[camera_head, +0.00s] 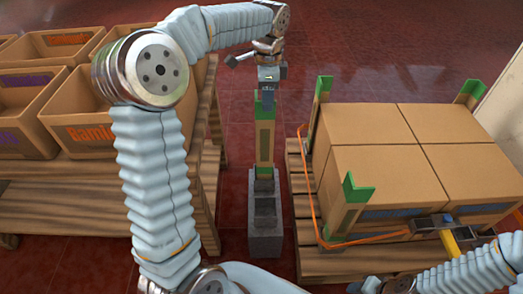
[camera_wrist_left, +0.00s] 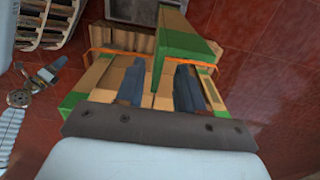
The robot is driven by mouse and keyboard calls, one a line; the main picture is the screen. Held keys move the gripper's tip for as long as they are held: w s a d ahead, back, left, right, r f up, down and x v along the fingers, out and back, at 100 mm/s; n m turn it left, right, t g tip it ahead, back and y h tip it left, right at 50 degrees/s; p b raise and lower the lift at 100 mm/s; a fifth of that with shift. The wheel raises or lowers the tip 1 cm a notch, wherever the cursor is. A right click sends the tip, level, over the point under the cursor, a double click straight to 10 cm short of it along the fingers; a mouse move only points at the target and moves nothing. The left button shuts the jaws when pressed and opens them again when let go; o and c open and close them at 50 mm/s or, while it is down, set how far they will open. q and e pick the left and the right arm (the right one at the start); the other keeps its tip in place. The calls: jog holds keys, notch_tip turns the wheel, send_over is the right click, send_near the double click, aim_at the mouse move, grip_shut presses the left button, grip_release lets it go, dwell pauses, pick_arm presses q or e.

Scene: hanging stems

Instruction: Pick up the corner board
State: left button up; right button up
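A tan corner board (camera_head: 264,140) with green ends stands upright in a grey hollow block (camera_head: 265,240) between the shelf and the pallet. My left gripper (camera_head: 268,88) is at its upper end. In the left wrist view the fingers (camera_wrist_left: 160,80) of my left gripper are apart. The green end of the corner board (camera_wrist_left: 190,45) shows at the fingertips, with a thin green edge between them and gaps visible beside it. Exact contact cannot be told.
Cartons (camera_head: 375,140) on a wooden pallet (camera_head: 300,205) stand to the right, with green-ended boards at their corners and an orange strap (camera_head: 310,200). A tool with a yellow handle (camera_head: 449,242) is at their front. Open crates (camera_head: 80,110) sit on a wooden rack at left.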

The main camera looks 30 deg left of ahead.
aim_at(265, 114)
pick_arm(q)
jog(key=f, duration=0.3)
jog(key=f+b, duration=0.1)
jog(key=f, duration=0.1)
jog(key=shift+s+a+f, duration=0.15)
jog(key=shift+s+f, duration=0.1)
jog(key=shift+s, duration=0.05)
grip_shut()
